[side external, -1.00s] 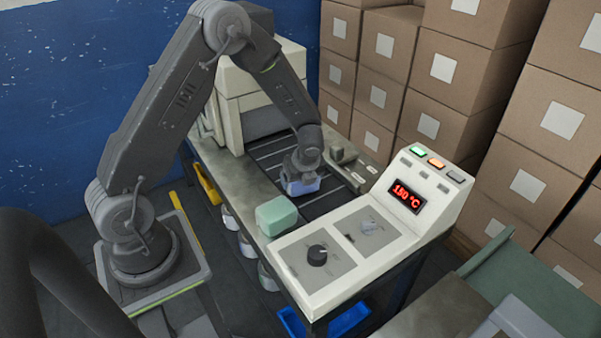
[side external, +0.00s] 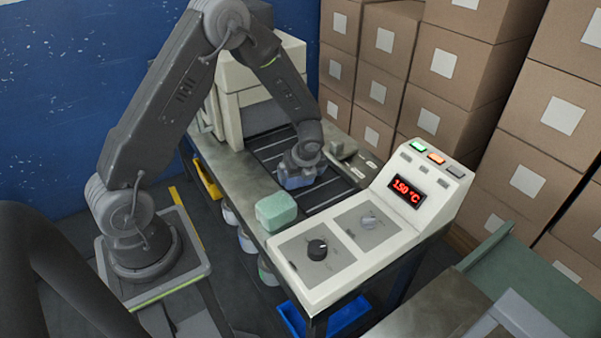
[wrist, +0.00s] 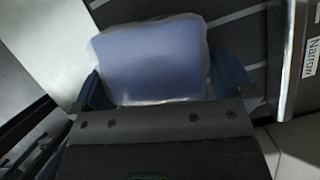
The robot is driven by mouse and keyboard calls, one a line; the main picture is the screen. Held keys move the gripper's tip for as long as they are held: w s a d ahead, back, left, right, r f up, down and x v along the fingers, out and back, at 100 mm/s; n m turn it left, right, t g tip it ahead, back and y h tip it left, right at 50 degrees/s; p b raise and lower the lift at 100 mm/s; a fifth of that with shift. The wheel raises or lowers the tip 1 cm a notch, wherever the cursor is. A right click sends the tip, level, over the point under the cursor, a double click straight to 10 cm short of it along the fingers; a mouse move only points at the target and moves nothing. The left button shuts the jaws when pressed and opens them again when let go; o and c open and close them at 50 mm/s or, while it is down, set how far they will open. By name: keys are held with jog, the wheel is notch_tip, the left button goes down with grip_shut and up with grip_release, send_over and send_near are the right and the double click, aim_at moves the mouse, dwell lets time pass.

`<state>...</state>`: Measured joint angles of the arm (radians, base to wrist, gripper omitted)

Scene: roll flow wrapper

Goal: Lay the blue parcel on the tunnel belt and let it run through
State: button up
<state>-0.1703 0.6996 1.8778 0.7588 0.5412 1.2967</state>
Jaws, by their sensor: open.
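The blue parcel (side external: 296,179), in clear wrap, is at the tunnel belt (side external: 322,194) in front of the tunnel mouth. In the wrist view the parcel (wrist: 152,60) lies between the two fingers of my gripper (wrist: 165,88), with dark belt slats (wrist: 232,18) beyond it. My gripper is open around the parcel; whether a finger touches it I cannot tell. The tunnel (side external: 262,85) is a cream housing at the back end of the belt, partly hidden by my arm.
A pale green parcel (side external: 276,211) sits on the bench edge near the belt. The control panel (side external: 370,235) stands in front, its display reading 150 °C and a green button lit. Stacked cartons (side external: 455,75) wall the right side. A "Narrow" label (wrist: 311,60) shows on a rail beside the belt.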

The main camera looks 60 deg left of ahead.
jog(key=v, duration=1.4)
dwell(2.7)
jog(key=s+d+r+n+t+h, duration=0.2)
jog(key=s+d+r+n, duration=0.2)
jog(key=s+r+n, duration=0.3)
jog(key=s+d+r+n+t+h, duration=0.2)
jog(key=s+d+r+n, duration=0.3)
jog(key=s+r+n, duration=0.3)
jog(key=s+n, duration=0.4)
jog(key=n, duration=0.1)
jog(key=shift+s+t, duration=0.15)
jog(key=shift+t, duration=0.15)
jog(key=shift+d, duration=0.15)
dwell(1.4)
